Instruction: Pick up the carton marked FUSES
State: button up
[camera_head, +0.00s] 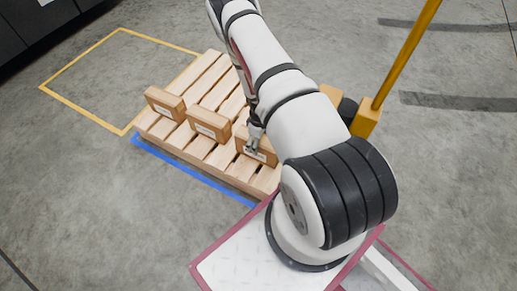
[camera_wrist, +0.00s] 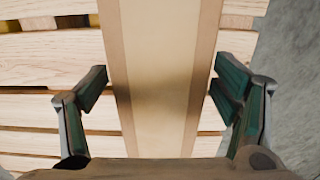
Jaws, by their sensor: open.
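Three brown cartons with pale labels stand in a row on a wooden pallet. They are the left carton (camera_head: 165,104), the middle carton (camera_head: 208,124) and the right carton (camera_head: 268,156). The label print is too small to read, so I cannot tell which is marked FUSES. My gripper (camera_head: 253,147) is at the right carton and hides part of it. In the wrist view a carton (camera_wrist: 160,50) runs between the two spread fingers of my gripper (camera_wrist: 160,95), with a gap on each side. The gripper is open and holds nothing.
The pallet (camera_head: 160,130) has bare slats behind the cartons. Blue tape (camera_head: 190,172) runs along its front edge. A yellow floor outline (camera_head: 82,60) lies to the left, and a yellow post (camera_head: 405,55) stands to the right. The grey floor in front is clear.

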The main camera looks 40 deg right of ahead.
jog(key=c, duration=1.8)
jog(key=shift+r, duration=0.1)
grip_shut()
jog(key=shift+r, duration=0.1)
